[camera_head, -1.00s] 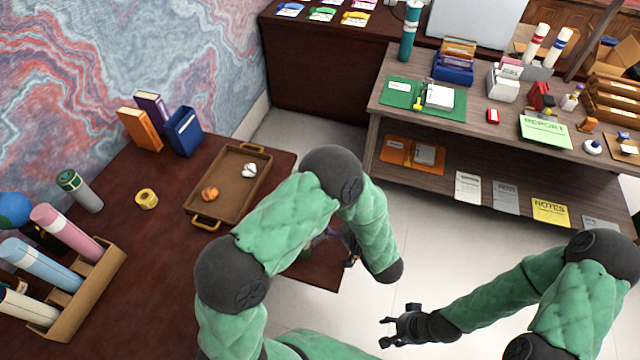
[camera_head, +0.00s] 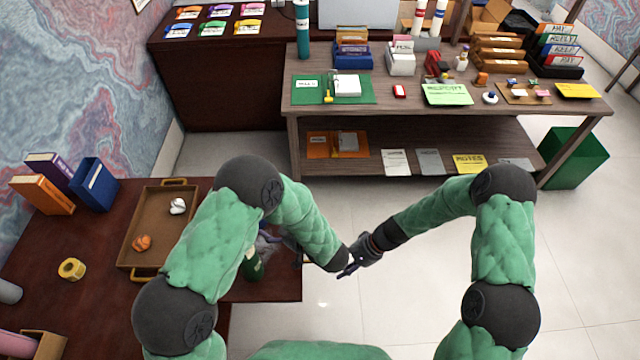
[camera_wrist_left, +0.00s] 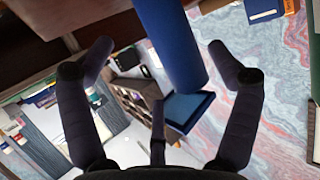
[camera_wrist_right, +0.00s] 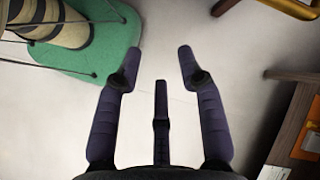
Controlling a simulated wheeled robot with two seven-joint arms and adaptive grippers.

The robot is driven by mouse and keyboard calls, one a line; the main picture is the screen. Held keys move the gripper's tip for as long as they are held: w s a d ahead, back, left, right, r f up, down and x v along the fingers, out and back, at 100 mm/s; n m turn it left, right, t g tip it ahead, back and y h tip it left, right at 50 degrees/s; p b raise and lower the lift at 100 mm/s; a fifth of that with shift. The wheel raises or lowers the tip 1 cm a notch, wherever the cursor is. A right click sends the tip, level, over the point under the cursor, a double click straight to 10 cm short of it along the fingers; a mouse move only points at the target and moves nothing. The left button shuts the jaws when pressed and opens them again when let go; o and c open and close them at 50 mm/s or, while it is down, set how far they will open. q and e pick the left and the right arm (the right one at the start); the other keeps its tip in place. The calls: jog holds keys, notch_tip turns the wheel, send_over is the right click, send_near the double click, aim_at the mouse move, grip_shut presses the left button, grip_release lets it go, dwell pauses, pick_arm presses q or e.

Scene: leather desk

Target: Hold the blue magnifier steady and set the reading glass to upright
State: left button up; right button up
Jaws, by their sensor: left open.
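A thick blue bar (camera_wrist_left: 180,45) comes down between the open fingers of my left gripper (camera_wrist_left: 165,62) in the left wrist view, apart from both fingers. I cannot tell whether it is the blue magnifier. My left gripper is mostly hidden behind my left forearm in the head view, at the desk's (camera_head: 265,290) near right corner. I cannot make out the reading glass in any view. My right gripper (camera_head: 348,266) is past the desk's right edge, close to my left forearm in the head view. Its fingers (camera_wrist_right: 158,65) are apart and empty over the floor.
A green cylinder (camera_head: 252,266) stands at the desk corner beside my left forearm. A brown tray (camera_head: 150,262) with two crumpled balls, a yellow tape roll (camera_head: 71,269) and a blue holder (camera_head: 93,185) are further left. A wooden shelf table (camera_head: 430,108) stands beyond open floor.

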pick_arm(q)
jog(key=shift+w+a+f, duration=0.25)
jog(key=shift+w+a, duration=0.1)
jog(key=shift+a, duration=0.05)
jog(key=x, duration=0.9)
jog(key=shift+w+a+f, duration=0.15)
jog(key=shift+w+a, duration=0.05)
jog(key=shift+a, duration=0.05)
pick_arm(e)
jog(key=w+a+r+y, duration=0.4)
jog(key=w+r, duration=0.3)
jog(key=r, duration=0.4)
jog(key=w+a+r+y, duration=0.4)
jog(key=w+r, duration=0.3)
jog(key=r, duration=0.4)
jog(key=shift+r+m+t+y, duration=0.15)
jog(key=shift+m+t+y, duration=0.25)
jog(key=shift+w, duration=0.1)
pick_arm(q)
jog(key=c, duration=1.2)
